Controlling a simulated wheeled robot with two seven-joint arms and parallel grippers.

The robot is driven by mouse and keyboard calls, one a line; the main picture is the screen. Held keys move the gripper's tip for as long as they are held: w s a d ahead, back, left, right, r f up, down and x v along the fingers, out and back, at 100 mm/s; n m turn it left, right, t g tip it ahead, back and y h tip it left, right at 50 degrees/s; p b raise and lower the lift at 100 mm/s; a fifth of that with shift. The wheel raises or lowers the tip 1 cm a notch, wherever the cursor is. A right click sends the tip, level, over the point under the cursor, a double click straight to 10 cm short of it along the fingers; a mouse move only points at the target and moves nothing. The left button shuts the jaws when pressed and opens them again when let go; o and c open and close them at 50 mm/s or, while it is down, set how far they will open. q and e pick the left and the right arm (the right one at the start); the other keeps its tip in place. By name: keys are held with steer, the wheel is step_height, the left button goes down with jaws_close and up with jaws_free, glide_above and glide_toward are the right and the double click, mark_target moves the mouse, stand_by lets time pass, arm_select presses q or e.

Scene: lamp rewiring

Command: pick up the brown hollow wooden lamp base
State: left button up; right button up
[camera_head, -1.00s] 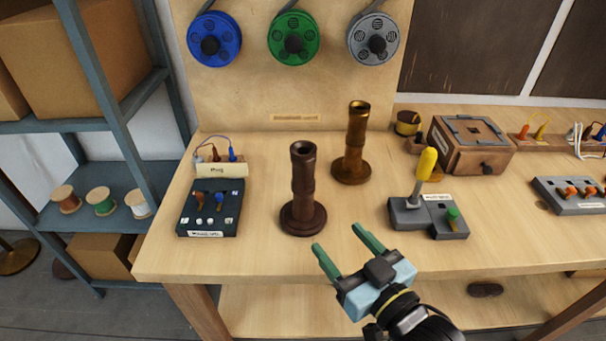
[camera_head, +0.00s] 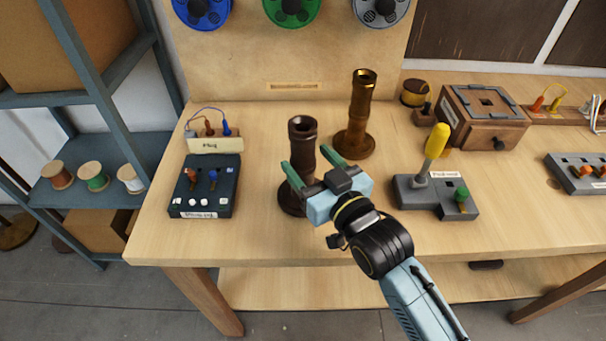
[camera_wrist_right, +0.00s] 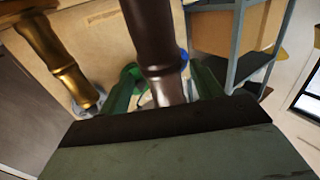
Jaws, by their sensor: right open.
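The brown hollow wooden lamp base (camera_head: 302,132) stands upright on the workbench, with an open top and a round foot. Part of its stem and foot is hidden behind my right gripper. My right gripper (camera_head: 304,160) is open, with its green fingers on either side of the stem in the head view. In the right wrist view the dark stem (camera_wrist_right: 153,38) also shows between the two green fingers (camera_wrist_right: 165,88). I cannot tell if either finger touches it. My left gripper is not in view.
A brass-coloured lamp base (camera_head: 360,110) stands close behind, to the right. A dark switch box (camera_head: 232,178) and a plug block (camera_head: 218,145) lie to the left. A grey box with a yellow-handled lever (camera_head: 437,142) is on the right. The bench front is clear.

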steer(key=x, duration=0.4)
steer(key=shift+a+f, duration=0.2)
steer(key=shift+f, duration=0.05)
steer(key=c, duration=1.4)
steer(key=shift+r, duration=0.15)
jaws_close()
